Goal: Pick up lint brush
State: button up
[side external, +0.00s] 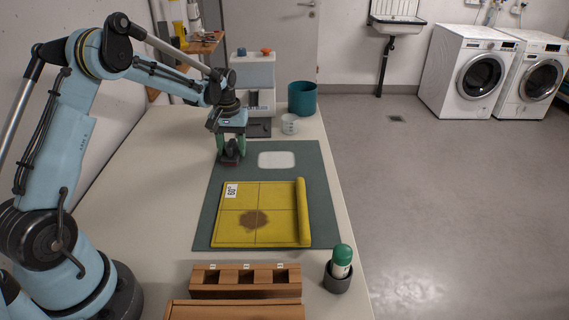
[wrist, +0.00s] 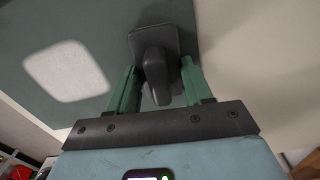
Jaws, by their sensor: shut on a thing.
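The lint brush (side external: 231,158) is a small dark block with a raised handle, at the far left part of the grey-green mat (side external: 205,225). In the wrist view the brush (wrist: 154,58) shows as a dark grey handle on a flat, squarish base. My gripper (side external: 231,147) points down over it with green fingers on both sides of the handle. In the wrist view my gripper (wrist: 158,72) is shut on the handle. I cannot tell whether the base touches the mat.
A white pad (side external: 277,160) lies right of the brush. A stained yellow cloth (side external: 265,200), rolled at one side, lies nearer. A white cup (side external: 290,124), teal bin (side external: 302,98) and grey-white machine (side external: 254,75) stand behind. A wooden rack (side external: 245,291) and green-capped bottle (side external: 341,257) are in front.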

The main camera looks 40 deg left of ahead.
aim_at(231, 142)
jog(key=shift+r, duration=0.6)
notch_tip(231, 142, up, 2)
jog(key=shift+r, duration=0.25)
jog(key=s+d+r, duration=0.1)
jog(key=d+r, duration=0.6)
jog(key=d, duration=0.4)
jog(key=shift+s+d+r, duration=0.2)
jog(key=shift+s+d, duration=0.05)
jog(key=shift+s, duration=0.15)
